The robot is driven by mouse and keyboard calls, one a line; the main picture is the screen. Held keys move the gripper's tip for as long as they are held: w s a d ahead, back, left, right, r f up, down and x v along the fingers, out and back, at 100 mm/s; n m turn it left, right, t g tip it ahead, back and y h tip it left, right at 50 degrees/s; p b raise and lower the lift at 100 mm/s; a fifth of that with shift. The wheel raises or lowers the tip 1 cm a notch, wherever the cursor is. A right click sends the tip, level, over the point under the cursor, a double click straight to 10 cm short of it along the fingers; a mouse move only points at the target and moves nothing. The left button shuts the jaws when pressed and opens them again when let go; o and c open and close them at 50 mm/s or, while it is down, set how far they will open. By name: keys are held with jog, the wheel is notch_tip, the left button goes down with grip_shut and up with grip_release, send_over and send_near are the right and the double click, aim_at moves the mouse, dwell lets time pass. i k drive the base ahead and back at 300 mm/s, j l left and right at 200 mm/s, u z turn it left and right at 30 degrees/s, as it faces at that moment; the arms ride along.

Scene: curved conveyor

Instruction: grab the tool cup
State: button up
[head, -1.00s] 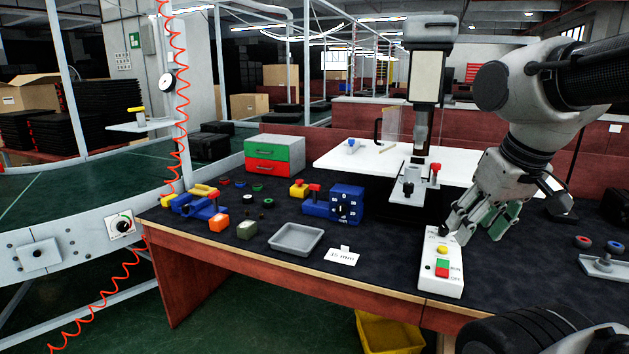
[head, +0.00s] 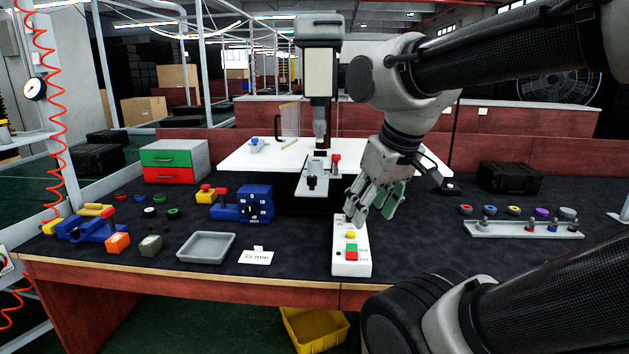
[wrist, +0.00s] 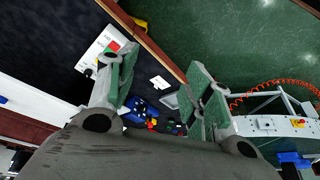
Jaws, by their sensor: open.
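I cannot make out a tool cup for certain in either view. My gripper (head: 369,212) is open and points down over the dark bench top, just behind the white button box (head: 351,255). In the wrist view, the green-padded fingers of my gripper (wrist: 160,88) are spread apart with nothing between them. The button box also shows in the wrist view (wrist: 92,62), beyond the left finger.
A grey tray (head: 206,247), a blue dial box (head: 256,203) and a drawer unit (head: 174,161) stand left. A rack of coloured-top pieces (head: 524,231) and a black case (head: 510,177) are right. A yellow bin (head: 315,329) sits below.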

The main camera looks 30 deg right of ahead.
aim_at(316, 165)
jog(key=i+j+z, duration=0.2)
jog(key=i+z, duration=0.2)
jog(key=i+j+z, duration=0.75)
